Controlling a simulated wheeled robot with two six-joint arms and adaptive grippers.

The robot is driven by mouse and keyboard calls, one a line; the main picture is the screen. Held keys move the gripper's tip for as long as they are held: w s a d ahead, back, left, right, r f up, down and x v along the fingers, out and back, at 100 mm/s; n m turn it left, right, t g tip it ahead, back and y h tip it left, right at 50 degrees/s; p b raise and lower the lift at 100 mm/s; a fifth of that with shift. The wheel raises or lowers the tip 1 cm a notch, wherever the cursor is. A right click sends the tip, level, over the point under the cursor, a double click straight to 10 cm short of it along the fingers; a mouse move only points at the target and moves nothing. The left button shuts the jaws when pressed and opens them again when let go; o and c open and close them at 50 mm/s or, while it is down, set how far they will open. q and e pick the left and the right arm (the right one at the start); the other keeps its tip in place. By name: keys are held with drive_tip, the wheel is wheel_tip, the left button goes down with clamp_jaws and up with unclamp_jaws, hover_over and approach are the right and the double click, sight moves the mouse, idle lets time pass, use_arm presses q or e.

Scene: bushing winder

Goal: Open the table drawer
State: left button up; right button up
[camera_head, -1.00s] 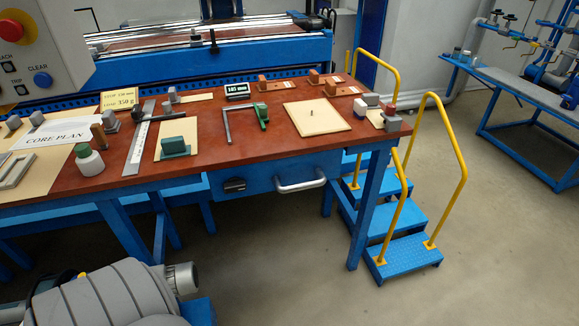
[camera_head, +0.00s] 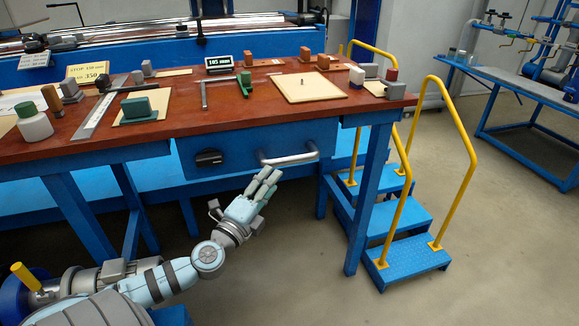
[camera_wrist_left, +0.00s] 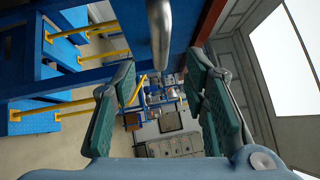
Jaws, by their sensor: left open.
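The blue table drawer (camera_head: 235,150) is shut under the red-brown tabletop. Its pale metal bar handle (camera_head: 290,160) is on the right part of the drawer front, and a black latch-like piece (camera_head: 209,158) is on the left part. My left gripper (camera_head: 266,177) is open and empty just below and in front of the handle. In the left wrist view the handle (camera_wrist_left: 160,35) comes down from the top edge, between the lines of the two green-padded fingers (camera_wrist_left: 168,95). I cannot tell whether it is within their reach. My right gripper is out of view.
The tabletop (camera_head: 200,122) holds a square board (camera_head: 309,90), a green-and-grey clamp-like tool (camera_head: 245,85) and several blocks. A blue table leg (camera_head: 368,195) and blue steps with yellow rails (camera_head: 408,240) stand at right.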

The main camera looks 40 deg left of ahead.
sight(287, 164)
use_arm(q)
drive_tip(key=p+x, duration=0.1)
drive_tip(key=x, duration=0.8)
drive_tip(key=shift+w+r+p, duration=0.1)
drive_tip(key=shift+w+p, duration=0.1)
drive_tip(key=shift+p, duration=0.2)
drive_tip(key=shift+w, duration=0.3)
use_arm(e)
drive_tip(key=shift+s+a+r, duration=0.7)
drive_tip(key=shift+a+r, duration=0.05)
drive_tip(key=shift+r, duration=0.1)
use_arm(q)
clamp_jaws()
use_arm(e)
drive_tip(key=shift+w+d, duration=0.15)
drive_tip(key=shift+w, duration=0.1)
use_arm(q)
drive_tip(key=shift+d, duration=0.1)
